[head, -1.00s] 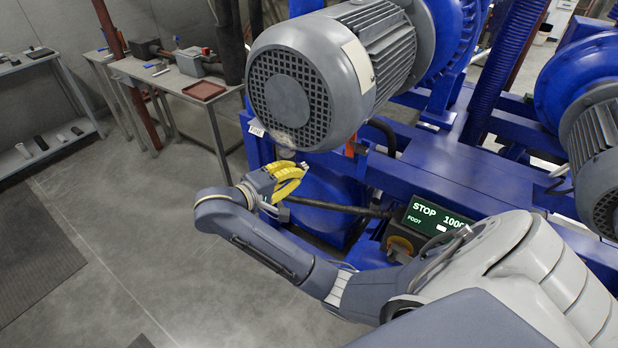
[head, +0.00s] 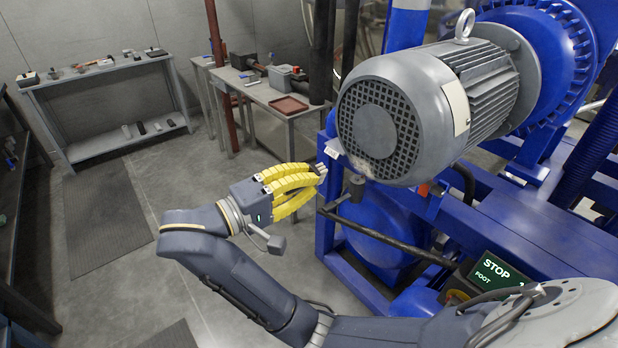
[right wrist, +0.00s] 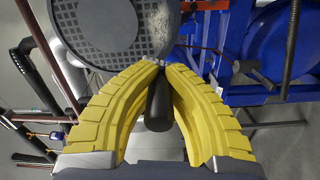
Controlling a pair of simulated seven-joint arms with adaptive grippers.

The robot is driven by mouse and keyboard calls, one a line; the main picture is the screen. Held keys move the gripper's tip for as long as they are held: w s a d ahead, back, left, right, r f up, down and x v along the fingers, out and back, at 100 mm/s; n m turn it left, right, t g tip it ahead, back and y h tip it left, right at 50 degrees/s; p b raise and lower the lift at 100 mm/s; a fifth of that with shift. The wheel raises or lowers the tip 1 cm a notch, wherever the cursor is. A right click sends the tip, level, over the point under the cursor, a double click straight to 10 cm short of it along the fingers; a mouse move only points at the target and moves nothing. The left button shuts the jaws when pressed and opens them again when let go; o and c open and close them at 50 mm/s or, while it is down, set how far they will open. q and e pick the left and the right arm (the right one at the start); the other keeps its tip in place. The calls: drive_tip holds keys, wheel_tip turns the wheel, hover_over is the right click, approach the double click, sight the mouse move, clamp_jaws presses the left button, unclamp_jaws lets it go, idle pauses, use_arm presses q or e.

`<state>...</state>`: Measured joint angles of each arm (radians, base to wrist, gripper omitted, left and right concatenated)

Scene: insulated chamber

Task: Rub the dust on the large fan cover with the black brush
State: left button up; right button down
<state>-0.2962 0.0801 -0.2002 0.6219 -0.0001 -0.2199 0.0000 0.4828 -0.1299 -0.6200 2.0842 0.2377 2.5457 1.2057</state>
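The large fan cover (head: 388,148) is the round dark grille on the end of the grey motor. A pale dust patch (head: 375,130) lies on it; the right wrist view also shows this dust (right wrist: 150,28). My right gripper (head: 322,170) points at the cover from the left, apart from it. Its yellow fingers meet at the tips in the right wrist view (right wrist: 158,65). A black cylinder (right wrist: 158,108) shows between the fingers, partly hidden; I cannot tell whether it is the brush or something behind. I cannot make out the black brush surely. My left gripper is out of view.
A dark knob (head: 355,187) and a black pipe (head: 390,236) sit below the motor, close to the fingertips. A bench (head: 100,72) with small items stands back left. A table with a red tray (head: 289,106) stands behind.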

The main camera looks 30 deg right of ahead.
sight(350, 158)
drive_tip(key=shift+w+d, duration=0.2)
drive_tip(key=shift+d, duration=0.75)
drive_tip(key=shift+w+d, duration=0.15)
drive_tip(key=shift+d, duration=0.75)
drive_tip(key=shift+w+d, duration=0.2)
drive_tip(key=shift+d, duration=0.75)
drive_tip(key=shift+w+d, duration=0.15)
drive_tip(key=shift+d, duration=0.85)
drive_tip(key=shift+s+d, duration=0.15)
drive_tip(key=shift+s, duration=0.75)
drive_tip(key=shift+s+d, duration=0.1)
drive_tip(key=shift+s, duration=0.75)
drive_tip(key=shift+s+d, duration=0.25)
drive_tip(key=shift+s, duration=0.6)
drive_tip(key=shift+s+d, duration=0.2)
drive_tip(key=shift+s, duration=0.6)
drive_tip(key=shift+w, duration=0.15)
drive_tip(key=shift+w+a, duration=0.25)
drive_tip(key=shift+w, duration=0.85)
drive_tip(key=shift+w+a, duration=0.2)
drive_tip(key=shift+w, duration=0.9)
drive_tip(key=shift+w+a, duration=0.25)
drive_tip(key=shift+w, duration=0.85)
